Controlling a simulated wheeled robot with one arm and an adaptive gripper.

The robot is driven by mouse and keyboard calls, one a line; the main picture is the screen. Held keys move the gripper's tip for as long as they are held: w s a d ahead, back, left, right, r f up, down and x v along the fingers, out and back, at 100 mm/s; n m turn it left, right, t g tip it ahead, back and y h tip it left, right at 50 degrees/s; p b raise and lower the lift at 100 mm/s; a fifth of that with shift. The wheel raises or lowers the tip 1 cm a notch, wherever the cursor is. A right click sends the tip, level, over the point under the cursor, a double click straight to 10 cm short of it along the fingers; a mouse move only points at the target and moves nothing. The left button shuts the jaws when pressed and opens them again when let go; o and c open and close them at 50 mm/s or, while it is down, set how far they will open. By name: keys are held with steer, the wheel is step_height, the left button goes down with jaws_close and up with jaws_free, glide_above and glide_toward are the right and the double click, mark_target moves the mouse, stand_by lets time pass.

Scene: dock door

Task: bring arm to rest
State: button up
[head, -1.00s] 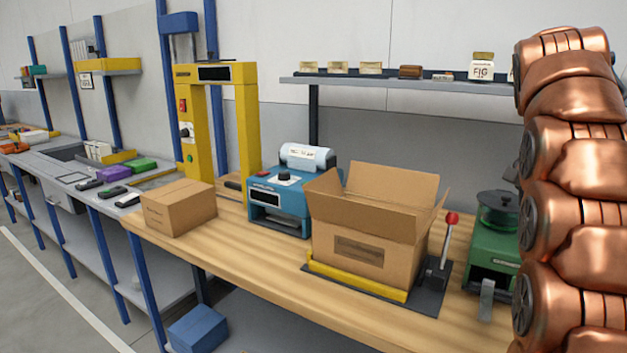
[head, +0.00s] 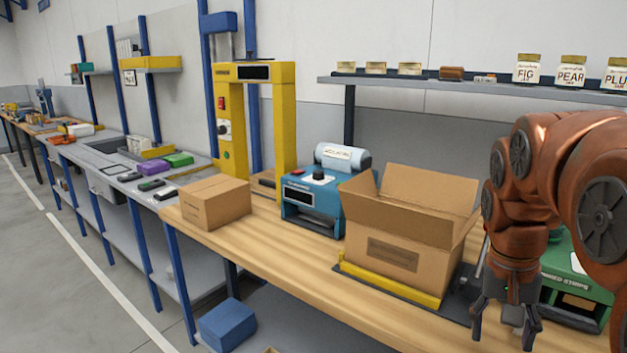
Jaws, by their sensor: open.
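My copper-coloured arm (head: 545,155) fills the right side of the head view, bent with its end hanging down. My gripper (head: 505,320) points downward with its dark fingers apart and nothing between them. It hangs in front of the bench's right part, to the right of the open cardboard box (head: 395,258) and in front of the green machine (head: 575,285). The arm hides much of the green machine and the lever beside the box. I cannot tell how far the fingers are from the bench.
A closed carton (head: 215,203), a blue label machine (head: 315,205) and a yellow frame (head: 232,130) stand on the wooden bench (head: 300,270). Jars (head: 527,68) line the shelf (head: 440,88) above. A blue box (head: 227,325) sits low under the bench. Floor at left is clear.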

steer(key=s+a+f+n+g, duration=0.1)
steer(key=s+a+f+n, duration=0.1)
steer(key=s+a+f, duration=0.4)
steer(key=s+a+f+n+g+y, duration=0.1)
steer(key=s+f+n, duration=0.15)
steer(key=s, duration=0.45)
steer(key=s+a+f+n, duration=0.1)
steer(key=s+a+f, duration=0.35)
steer(key=s, duration=0.25)
steer(key=s+p+v, duration=0.1)
steer(key=p+v, duration=1.2)
steer(key=v, duration=0.1)
steer(key=shift+s+d+r+t+p, duration=0.2)
steer(key=shift+d+t+p, duration=0.15)
steer(key=shift+d, duration=0.2)
